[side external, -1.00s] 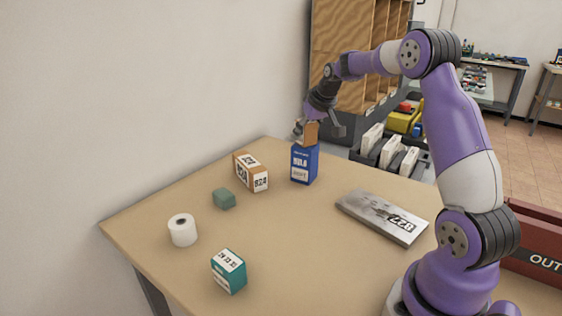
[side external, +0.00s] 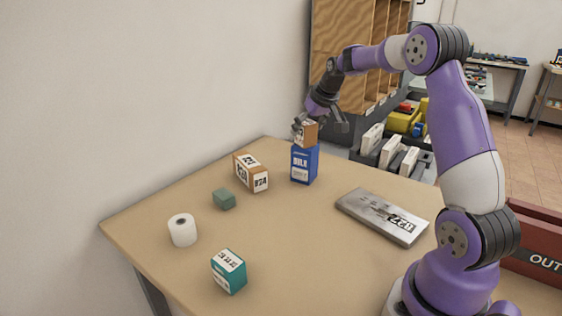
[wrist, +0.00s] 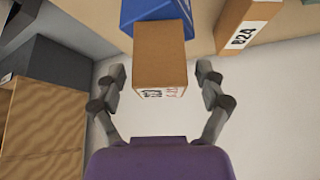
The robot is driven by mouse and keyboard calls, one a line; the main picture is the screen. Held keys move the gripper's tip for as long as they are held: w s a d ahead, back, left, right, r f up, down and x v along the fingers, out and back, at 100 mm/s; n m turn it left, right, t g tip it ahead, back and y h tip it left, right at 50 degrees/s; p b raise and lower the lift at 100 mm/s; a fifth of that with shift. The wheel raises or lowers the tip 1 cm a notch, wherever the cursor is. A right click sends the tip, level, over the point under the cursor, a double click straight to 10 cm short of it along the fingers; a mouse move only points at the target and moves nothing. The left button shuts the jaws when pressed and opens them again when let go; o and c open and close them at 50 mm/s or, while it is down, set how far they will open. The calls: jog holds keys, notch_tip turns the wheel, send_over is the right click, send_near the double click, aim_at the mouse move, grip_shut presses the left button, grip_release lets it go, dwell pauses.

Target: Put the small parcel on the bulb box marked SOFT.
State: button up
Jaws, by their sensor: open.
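The small brown parcel (side external: 306,132) rests on top of the upright blue bulb box (side external: 304,165) near the table's back edge. In the wrist view the parcel (wrist: 161,55) sits in front of the blue box (wrist: 157,10), its printed label at the near edge. My gripper (side external: 318,125) is open at the parcel's level. In the wrist view its fingers (wrist: 160,82) are spread on either side of the parcel, with a gap on both sides. The marking on the blue box is too small to read surely beyond "BULB".
A green block (side external: 223,199), a white roll (side external: 183,231) and a teal box (side external: 229,271) lie nearer. A grey flat case (side external: 382,217) lies right. Wooden pigeonholes (side external: 340,50) rise behind; mid-table is clear.

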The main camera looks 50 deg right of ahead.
jog(key=v, duration=1)
jog(key=s+a+n+y, duration=0.15)
jog(key=s+a, duration=0.25)
jog(key=a, duration=1.1)
jog(key=s+a+f+n, duration=0.3)
jog(key=s+a+f, duration=0.2)
jog(key=s+a, duration=0.4)
jog(key=shift+s+y, duration=0.45)
jog(key=shift+s, duration=0.2)
